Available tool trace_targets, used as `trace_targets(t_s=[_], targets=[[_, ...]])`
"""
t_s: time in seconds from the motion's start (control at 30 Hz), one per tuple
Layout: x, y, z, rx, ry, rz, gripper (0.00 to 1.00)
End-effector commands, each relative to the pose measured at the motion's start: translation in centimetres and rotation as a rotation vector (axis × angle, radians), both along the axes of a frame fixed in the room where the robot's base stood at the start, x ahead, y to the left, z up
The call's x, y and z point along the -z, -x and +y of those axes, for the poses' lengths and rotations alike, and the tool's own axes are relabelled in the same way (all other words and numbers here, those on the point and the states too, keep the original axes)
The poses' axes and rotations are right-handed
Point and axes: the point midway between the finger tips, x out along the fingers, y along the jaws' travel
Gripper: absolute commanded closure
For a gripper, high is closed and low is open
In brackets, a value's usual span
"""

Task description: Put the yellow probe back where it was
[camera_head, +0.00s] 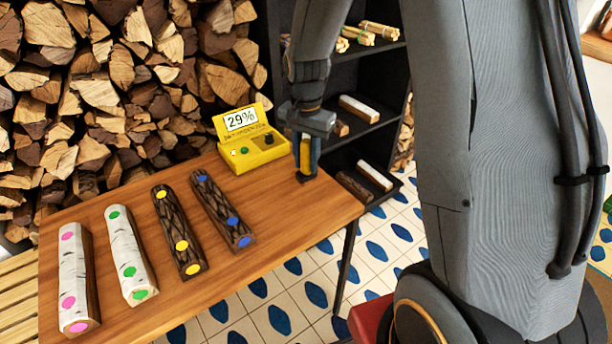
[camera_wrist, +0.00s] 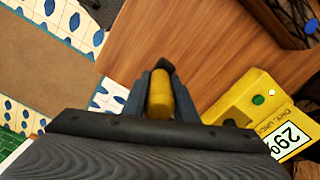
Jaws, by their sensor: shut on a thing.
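My gripper (camera_head: 306,158) is shut on the yellow probe (camera_head: 305,150), which hangs upright between the fingers near the table's right end. The probe (camera_wrist: 160,95) also shows between the fingers in the wrist view. The yellow meter (camera_head: 248,150) stands at the back of the table, just left of my gripper, its display reading 29%. It has a green dot and a dark round spot on its top face. In the wrist view the meter (camera_wrist: 245,103) lies to the right of the probe. Whether the probe's tip touches the table is hidden.
Several logs with coloured dots lie on the wooden table (camera_head: 275,240): two white ones (camera_head: 75,275) and two dark ones (camera_head: 178,230). A dark shelf (camera_head: 365,135) with wood pieces stands behind the table's right end. Stacked firewood is behind. Bare tabletop lies in front of the meter.

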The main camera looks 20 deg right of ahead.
Motion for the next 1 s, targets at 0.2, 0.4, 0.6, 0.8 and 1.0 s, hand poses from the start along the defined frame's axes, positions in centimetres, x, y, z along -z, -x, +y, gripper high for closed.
trace_targets(t_s=[0.2, 0.4, 0.6, 0.8, 1.0], targets=[[1.8, 0.0, 0.0, 0.000, 0.000, 0.001, 0.97], [4.5, 0.1, -0.2, 0.001, 0.000, 0.001, 0.97], [5.4, 0.0, -0.2, 0.003, 0.000, -0.001, 0.97], [5.4, 0.0, -0.2, 0.003, 0.000, -0.001, 0.97], [5.7, 0.0, -0.2, 0.002, 0.000, -0.001, 0.59]])
